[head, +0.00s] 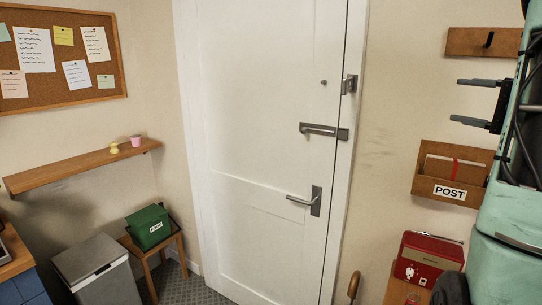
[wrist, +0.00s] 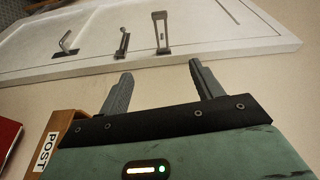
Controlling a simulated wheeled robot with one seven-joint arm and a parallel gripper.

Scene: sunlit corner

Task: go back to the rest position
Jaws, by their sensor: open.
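My gripper (head: 475,101) is at the right side of the head view, its two dark fingers apart and pointing left. It holds nothing. It is in front of the wall, right of the white door (head: 260,130), above the wooden POST holder (head: 464,194) and below a wooden hook board (head: 468,41). In the wrist view my gripper (wrist: 157,85) shows its two fingers spread with only bare wall between them. The door looks closed, with a lever handle (head: 304,200), a horizontal latch bar (head: 322,130) and a small upper lock piece (head: 350,84).
A red box (head: 428,260) stands on a wooden surface at the lower right. A wooden shelf (head: 85,167), a stool with a green box (head: 149,227) and a grey bin (head: 97,270) are at the left. A corkboard (head: 66,94) hangs above. Carpet shows before the door.

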